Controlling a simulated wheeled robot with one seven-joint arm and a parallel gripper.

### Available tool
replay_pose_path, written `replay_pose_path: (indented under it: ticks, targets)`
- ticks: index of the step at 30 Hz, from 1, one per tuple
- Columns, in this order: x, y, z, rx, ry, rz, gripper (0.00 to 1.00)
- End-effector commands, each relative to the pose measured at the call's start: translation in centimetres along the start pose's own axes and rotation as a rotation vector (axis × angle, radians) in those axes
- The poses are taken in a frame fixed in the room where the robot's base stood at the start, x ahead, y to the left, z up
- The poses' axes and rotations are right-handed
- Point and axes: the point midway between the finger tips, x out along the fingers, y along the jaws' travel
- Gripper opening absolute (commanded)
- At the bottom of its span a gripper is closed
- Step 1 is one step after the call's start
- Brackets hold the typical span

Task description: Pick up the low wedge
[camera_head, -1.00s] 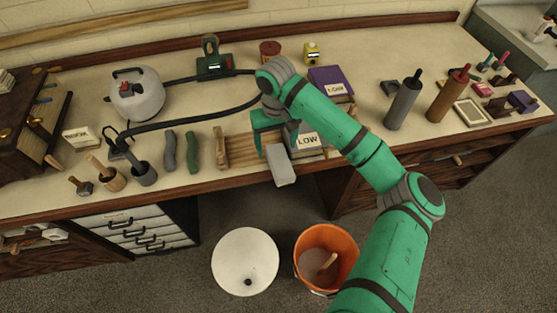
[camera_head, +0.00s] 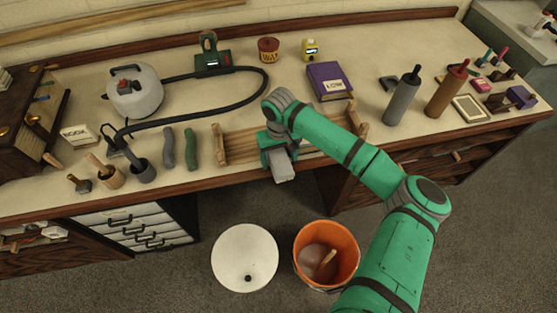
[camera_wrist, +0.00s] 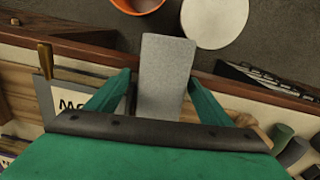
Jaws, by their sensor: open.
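The low wedge looks like a grey, flat-topped block (camera_head: 283,170) jutting over the front edge of the bench in the head view. The wrist view shows the grey block (camera_wrist: 166,70) upright in the middle, with its far end past the bench edge. My gripper (camera_head: 277,150) is open and over the block's near part. In the wrist view my gripper's fingers (camera_wrist: 160,79) lie on either side of the block, close to its sides.
A wooden rack (camera_head: 240,147) lies around my gripper. A purple book (camera_head: 328,82) lies behind my arm. A grey bottle (camera_head: 402,98) stands to the right. An orange bucket (camera_head: 345,242) and a white round lid (camera_head: 243,268) are on the floor below.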

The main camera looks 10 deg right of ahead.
Motion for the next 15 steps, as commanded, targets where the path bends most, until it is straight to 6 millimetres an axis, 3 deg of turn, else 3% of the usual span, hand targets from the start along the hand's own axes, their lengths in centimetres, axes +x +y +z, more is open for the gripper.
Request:
replay_pose_path:
  ticks: [7,13,15]
  targets:
    - [0.17,-0.02,-0.01,0.0,0.001,0.0,0.73]
    - [0.16,-0.02,0.0,0.0,0.0,0.0,0.26]
    - [0.14,-0.01,-0.01,0.0,0.001,0.0,0.25]
